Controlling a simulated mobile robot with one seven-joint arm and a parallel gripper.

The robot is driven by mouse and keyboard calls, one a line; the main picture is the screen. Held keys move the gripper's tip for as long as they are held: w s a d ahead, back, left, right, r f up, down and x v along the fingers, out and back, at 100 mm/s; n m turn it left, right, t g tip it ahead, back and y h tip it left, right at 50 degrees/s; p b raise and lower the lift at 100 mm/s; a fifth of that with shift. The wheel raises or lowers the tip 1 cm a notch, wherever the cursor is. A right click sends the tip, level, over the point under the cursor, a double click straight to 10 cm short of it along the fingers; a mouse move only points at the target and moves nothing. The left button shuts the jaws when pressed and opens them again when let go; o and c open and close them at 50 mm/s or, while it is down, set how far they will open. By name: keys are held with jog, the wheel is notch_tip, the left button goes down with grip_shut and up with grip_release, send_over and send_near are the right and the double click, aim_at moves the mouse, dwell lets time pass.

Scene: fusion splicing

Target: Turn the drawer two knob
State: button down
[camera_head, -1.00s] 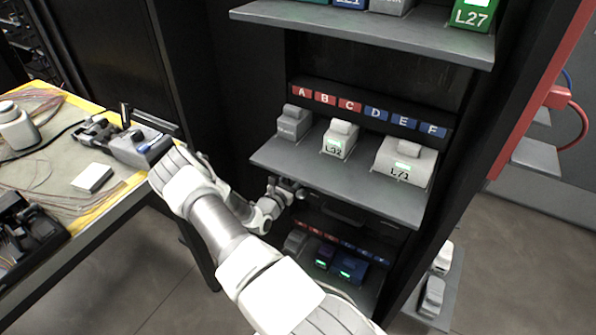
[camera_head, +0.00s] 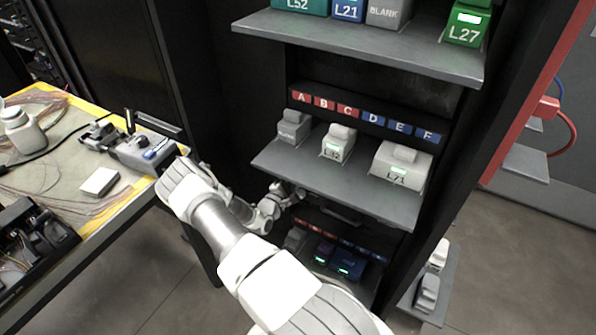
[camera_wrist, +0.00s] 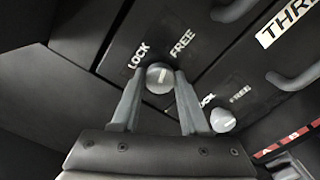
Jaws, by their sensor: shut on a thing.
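The knob (camera_wrist: 159,77), round and pale grey with a light ridge, sits on a dark drawer front in the wrist view, below the printed words LOCK and FREE. Its ridge stands roughly upright in the picture, between the two words. My gripper (camera_wrist: 161,84) is shut on this knob, one finger on each side. In the head view my gripper (camera_head: 290,194) is at the cabinet under the middle shelf, and the knob cannot be made out there. The drawer's number is not readable.
A second knob (camera_wrist: 222,120) with its own LOCK and FREE marks is close by my right finger. A drawer handle (camera_wrist: 235,9) and another handle (camera_wrist: 293,80) stick out. The middle shelf (camera_head: 330,185) overhangs my gripper; the workbench (camera_head: 115,215) stands left.

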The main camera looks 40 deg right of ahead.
jog(key=shift+m+p, duration=0.75)
jog(key=shift+m, duration=1.25)
jog(key=shift+c, duration=2.1)
grip_release()
jog(key=shift+a, duration=0.1)
jog(key=p+v, duration=0.3)
jog(key=v, duration=1.4)
jog(key=shift+a+r, duration=0.1)
jog(key=shift+a, duration=0.1)
